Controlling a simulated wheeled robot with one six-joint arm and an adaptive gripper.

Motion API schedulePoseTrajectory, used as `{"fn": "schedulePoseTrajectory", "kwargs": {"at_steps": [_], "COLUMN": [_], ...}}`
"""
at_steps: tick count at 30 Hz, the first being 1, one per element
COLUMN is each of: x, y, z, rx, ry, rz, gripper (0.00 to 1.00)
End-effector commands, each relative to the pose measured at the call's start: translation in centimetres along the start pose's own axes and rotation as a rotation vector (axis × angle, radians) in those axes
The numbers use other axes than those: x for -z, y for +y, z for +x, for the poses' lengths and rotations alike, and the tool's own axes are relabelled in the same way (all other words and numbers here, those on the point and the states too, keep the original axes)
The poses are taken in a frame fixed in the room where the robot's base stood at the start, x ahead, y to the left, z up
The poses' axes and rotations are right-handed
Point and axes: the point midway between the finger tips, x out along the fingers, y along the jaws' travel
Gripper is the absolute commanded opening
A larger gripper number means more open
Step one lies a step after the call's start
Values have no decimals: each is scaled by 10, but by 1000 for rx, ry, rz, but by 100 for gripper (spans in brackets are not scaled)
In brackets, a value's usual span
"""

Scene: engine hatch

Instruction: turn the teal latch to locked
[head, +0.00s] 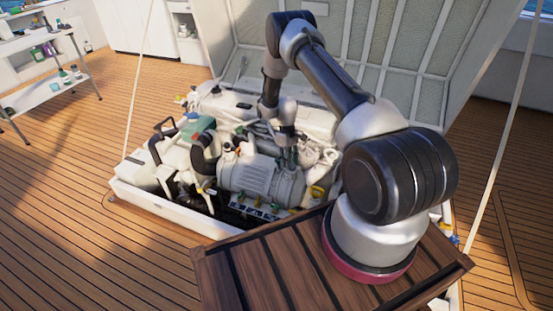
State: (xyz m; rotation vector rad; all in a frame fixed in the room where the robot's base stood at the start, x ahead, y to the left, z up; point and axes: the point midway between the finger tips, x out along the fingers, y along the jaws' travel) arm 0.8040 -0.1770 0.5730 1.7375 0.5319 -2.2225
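I cannot make out the teal latch for certain. A green-teal patch (197,126) shows on the left part of the engine (262,178), but its shape is too small to read. A row of small coloured parts (255,210) sits low along the engine's front, also too small to tell apart. My gripper (288,158) points down over the middle of the engine, just behind the ribbed grey housing. It is small and dark, and its fingertips are partly lost among the engine parts. I cannot tell whether it is open or touches anything.
The engine sits in a white-rimmed hatch opening (160,209) with hoses and pipes crowded around it. The raised hatch lid (400,50) stands behind my arm. A slatted wooden surface (265,275) lies in front. A shelf table (45,90) with bottles stands far left. Open deck lies left.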

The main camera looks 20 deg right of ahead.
Motion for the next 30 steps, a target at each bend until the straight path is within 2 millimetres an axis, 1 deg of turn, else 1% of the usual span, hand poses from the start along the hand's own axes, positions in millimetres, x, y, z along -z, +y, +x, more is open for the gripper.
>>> {"fn": "schedulePoseTrajectory", "kwargs": {"at_steps": [1,2,3,5,6,11,14,21,24,30], "x": [22,38,56,75,82,85,87,95,98,100], "y": [12,21,31,42,46,48,49,53,55,56], "z": [12,8,-5,-19,-22,-18,-6,33,45,54], "rx": [-25,-49,-79,-118,-137,-156,-155,-154,-154,-154], "ry": [41,78,122,170,188,196,194,193,193,194], "rz": [-54,-92,-132,-192,-234,-321,-326,-324,-323,-323], "gripper": [32,32,32,32,32,32,32,32,32,32]}}
